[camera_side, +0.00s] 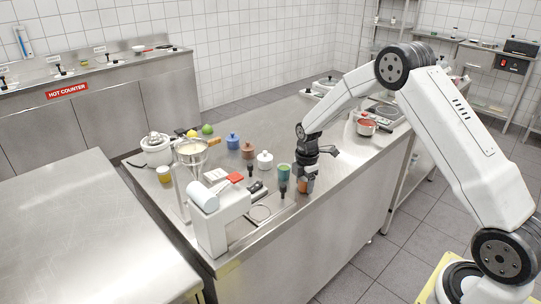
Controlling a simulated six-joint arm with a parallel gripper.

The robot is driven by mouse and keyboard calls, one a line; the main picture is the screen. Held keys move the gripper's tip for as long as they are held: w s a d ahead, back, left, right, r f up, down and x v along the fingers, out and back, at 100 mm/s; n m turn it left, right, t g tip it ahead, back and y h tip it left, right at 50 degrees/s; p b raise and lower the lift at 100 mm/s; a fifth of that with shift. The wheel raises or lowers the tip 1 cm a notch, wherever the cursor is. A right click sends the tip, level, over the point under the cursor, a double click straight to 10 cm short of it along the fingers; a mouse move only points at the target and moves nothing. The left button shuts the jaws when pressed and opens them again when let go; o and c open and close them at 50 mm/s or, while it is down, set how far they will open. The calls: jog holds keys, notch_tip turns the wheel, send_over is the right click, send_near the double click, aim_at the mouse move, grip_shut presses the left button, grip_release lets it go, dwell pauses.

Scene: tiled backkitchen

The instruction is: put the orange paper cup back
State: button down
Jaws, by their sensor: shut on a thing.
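The orange paper cup (304,186) is low at the front edge of the steel counter (330,185), partly hidden by my gripper. My gripper (305,181) points down and is shut on the cup. The cup looks upright. At this size I cannot tell whether its base touches the counter. A green-teal cup (284,172) stands just left of my gripper.
Blue (232,141), brown (248,150) and white (264,160) lidded pots stand in a row to the left. A white mixer-like machine (220,215) is at the near left end.

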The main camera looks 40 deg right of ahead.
jog(key=shift+f, duration=0.2)
dwell(0.5)
grip_release()
jog(key=shift+r, duration=0.15)
jog(key=shift+r, duration=3.35)
